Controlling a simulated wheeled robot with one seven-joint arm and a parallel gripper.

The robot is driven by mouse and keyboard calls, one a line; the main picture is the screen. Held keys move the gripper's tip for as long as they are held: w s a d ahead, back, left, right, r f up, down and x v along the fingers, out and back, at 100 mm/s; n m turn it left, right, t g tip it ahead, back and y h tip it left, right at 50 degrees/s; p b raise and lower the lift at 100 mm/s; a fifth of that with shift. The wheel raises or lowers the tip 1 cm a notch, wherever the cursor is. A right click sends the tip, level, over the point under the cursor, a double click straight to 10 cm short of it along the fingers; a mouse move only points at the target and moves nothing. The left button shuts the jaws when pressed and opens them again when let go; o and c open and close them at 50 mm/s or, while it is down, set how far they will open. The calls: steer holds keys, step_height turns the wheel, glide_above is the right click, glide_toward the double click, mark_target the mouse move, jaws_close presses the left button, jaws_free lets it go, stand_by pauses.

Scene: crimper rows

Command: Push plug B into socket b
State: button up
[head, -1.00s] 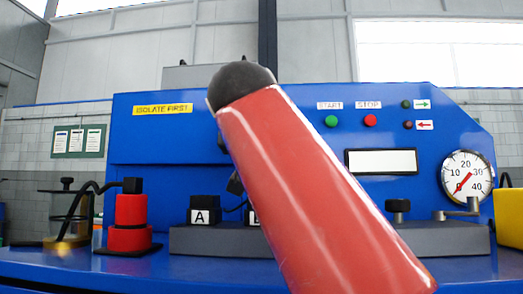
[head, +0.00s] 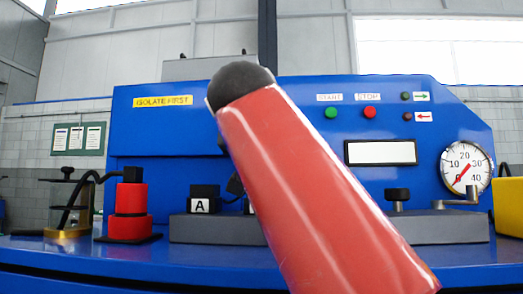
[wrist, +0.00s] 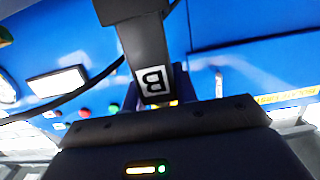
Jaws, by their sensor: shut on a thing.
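Plug B (wrist: 153,88) is a dark block with a white B label, upside down in the wrist view. My gripper (wrist: 154,98) is shut on it, with a finger on each side. In the head view my red arm covers the gripper and the plug; only a small dark piece shows beside the arm. I cannot make out socket b in either view. A black block marked A (head: 204,198) sits on the grey bar (head: 188,230). Part of a second dark block shows to its right, cut off by my arm.
A blue machine panel (head: 300,135) stands behind, with a gauge (head: 466,166) at the right. A red cylinder (head: 130,213) with a black cable and a glass jar (head: 70,208) stand at the left. A dark cable (wrist: 88,90) crosses the wrist view.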

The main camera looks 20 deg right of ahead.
steer(key=shift+f+b, duration=0.6)
steer(key=shift+f, duration=0.2)
steer(key=o, duration=1.2)
steer(key=shift+r, duration=0.1)
steer(key=shift+c, duration=0.2)
steer(key=shift+s, duration=0.1)
steer(key=v, duration=0.7)
steer(key=shift+s, duration=0.3)
steer(key=shift+a, duration=0.1)
